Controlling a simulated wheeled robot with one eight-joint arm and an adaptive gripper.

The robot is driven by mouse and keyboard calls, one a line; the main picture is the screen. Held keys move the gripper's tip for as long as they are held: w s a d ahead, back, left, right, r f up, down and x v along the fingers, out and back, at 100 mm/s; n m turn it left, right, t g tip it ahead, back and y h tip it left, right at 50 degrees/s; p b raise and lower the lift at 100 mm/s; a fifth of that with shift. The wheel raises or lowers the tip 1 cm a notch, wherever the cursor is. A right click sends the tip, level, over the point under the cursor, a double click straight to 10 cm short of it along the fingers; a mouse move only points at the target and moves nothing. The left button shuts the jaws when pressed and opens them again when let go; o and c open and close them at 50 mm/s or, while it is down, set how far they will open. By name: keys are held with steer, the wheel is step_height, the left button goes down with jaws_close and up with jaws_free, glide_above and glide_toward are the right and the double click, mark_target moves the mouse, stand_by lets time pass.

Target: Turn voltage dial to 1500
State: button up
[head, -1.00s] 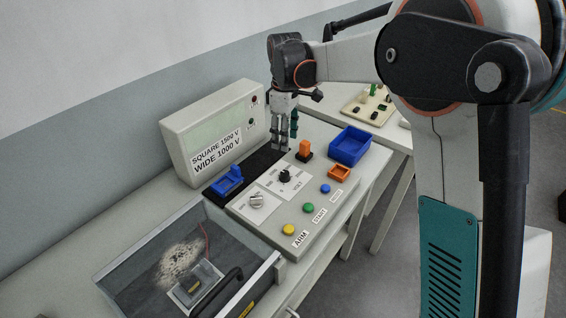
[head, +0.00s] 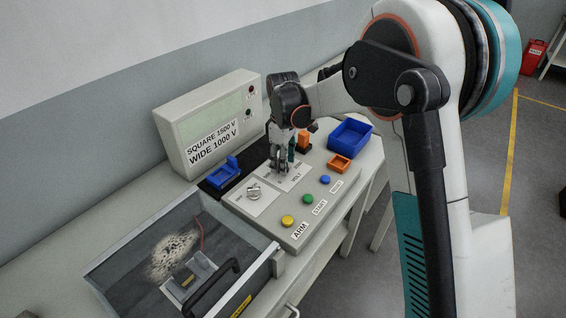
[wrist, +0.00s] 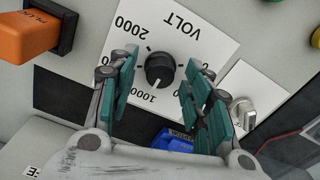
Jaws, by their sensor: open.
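The black voltage dial (wrist: 160,69) sits on a white plate marked VOLT (wrist: 180,35) in the wrist view. Its white pointer line points toward the "1000" label, and "2000" is at the upper left of the plate. My gripper (wrist: 158,90) is open, with one teal finger on each side of the dial and a gap to it on both sides. In the head view my gripper (head: 282,165) is low over the dial's plate and hides the dial. I cannot tell how far above the panel the fingertips are.
A second, silver knob (head: 254,191) is beside the dial's plate. An orange plug (wrist: 28,33) stands close by. Yellow (head: 288,221), green (head: 308,199) and blue (head: 325,180) buttons line the panel's front. A display box (head: 210,125) stands behind.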

steer(key=shift+c, duration=0.2)
steer(key=c, duration=1)
steer(key=shift+m, duration=0.4)
steer(key=m+p, duration=0.1)
steer(key=m, duration=0.3)
steer(key=shift+m+p, duration=0.35)
steer(key=shift+m, duration=0.05)
steer(key=m+p, duration=0.1)
steer(key=m, duration=0.5)
